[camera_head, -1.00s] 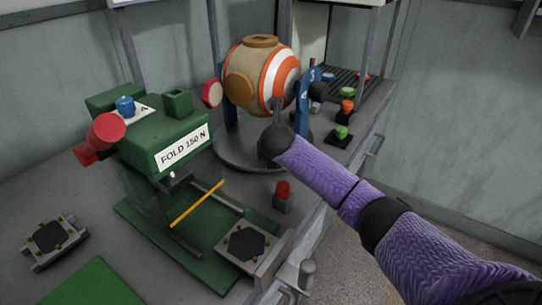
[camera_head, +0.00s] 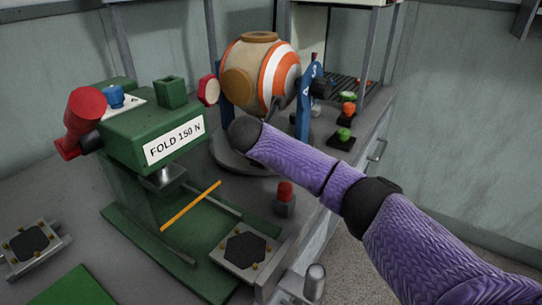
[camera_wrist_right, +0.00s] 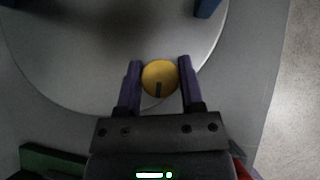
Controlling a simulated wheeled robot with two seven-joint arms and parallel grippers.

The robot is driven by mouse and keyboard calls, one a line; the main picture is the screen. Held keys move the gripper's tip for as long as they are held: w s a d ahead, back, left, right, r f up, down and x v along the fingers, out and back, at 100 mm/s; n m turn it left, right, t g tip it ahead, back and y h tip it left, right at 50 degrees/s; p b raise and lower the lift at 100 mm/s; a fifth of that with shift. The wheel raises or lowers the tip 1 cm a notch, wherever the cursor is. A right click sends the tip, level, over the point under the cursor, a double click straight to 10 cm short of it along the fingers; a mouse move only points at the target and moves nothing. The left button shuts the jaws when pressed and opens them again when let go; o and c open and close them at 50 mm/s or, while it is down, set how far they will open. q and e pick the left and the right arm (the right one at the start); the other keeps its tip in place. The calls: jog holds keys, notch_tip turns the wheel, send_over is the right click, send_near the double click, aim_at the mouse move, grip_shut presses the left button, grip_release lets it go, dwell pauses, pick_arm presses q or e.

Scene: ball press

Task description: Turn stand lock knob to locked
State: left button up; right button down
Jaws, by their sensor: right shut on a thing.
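The stand lock knob (camera_wrist_right: 158,72) is a round yellow knob with a dark line pointing to the bottom of the right wrist view. It sits at the stand's round grey base (camera_wrist_right: 75,85). My right gripper (camera_wrist_right: 159,78) has its two purple fingers on either side of the knob and is shut on it. In the head view my purple right arm covers the knob and the gripper. The stand's blue post (camera_head: 306,105) and the orange-and-white striped ball (camera_head: 275,85) stand behind my arm's end. My left gripper is not in view.
A green press (camera_head: 160,135) labelled "FOLD 150 N" stands at the left, with a red-ended handle (camera_head: 85,108). A red button (camera_head: 285,191) stands near the bench's front edge. Green and orange buttons (camera_head: 344,134) stand right of the ball.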

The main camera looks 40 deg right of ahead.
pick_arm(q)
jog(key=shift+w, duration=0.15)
pick_arm(e)
jog(key=c, duration=0.6)
grip_release()
jog(key=o, duration=0.4)
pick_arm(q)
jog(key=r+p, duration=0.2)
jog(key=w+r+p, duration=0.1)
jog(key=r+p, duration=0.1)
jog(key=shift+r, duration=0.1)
pick_arm(e)
jog(key=v, duration=1)
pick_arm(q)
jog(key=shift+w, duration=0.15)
